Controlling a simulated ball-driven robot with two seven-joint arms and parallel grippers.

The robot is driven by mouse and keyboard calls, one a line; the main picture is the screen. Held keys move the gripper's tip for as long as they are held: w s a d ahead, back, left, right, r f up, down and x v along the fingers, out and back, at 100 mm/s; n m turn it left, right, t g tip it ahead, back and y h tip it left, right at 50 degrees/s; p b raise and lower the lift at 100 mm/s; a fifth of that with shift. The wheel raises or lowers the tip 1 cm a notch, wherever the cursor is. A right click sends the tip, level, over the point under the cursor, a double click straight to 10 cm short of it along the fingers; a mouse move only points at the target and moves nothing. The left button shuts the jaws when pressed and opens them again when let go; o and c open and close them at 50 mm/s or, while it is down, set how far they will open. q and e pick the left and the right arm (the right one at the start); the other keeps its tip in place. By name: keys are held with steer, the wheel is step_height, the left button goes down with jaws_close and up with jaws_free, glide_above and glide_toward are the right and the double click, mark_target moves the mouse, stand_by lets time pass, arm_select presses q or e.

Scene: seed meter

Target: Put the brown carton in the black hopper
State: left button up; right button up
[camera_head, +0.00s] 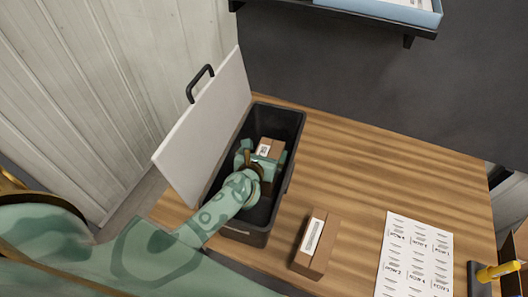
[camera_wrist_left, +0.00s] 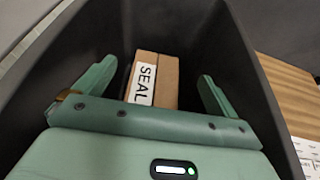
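The black hopper (camera_head: 292,122) is an open bin on the wooden table, with its pale lid (camera_head: 207,125) raised on the left. A brown carton (camera_head: 271,147) with a white label is inside it, toward the far end. In the left wrist view this carton (camera_wrist_left: 168,84) shows the word SEAL. My left gripper (camera_head: 261,158) reaches down into the hopper. Its fingers are spread on either side of the carton, with visible gaps. The left wrist view shows the open gripper (camera_wrist_left: 158,74) too. My right gripper is not in view.
A second brown carton (camera_head: 317,243) with a white label strip lies on the table (camera_head: 375,165) right of the hopper. A printed sheet (camera_head: 414,258) and a yellow-handled tool (camera_head: 498,270) are further right. A wall shelf (camera_head: 385,14) is above. The table's back right is clear.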

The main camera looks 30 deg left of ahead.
arm_select(q)
steer(key=shift+s+f, duration=0.15)
steer(key=shift+f, duration=0.05)
steer(key=shift+r, duration=0.25)
steer(key=shift+r+p, duration=0.65)
steer(key=shift+p, duration=0.15)
steer(key=v, duration=1.1)
steer(key=shift+s, duration=0.35)
steer(key=shift+r, duration=0.1)
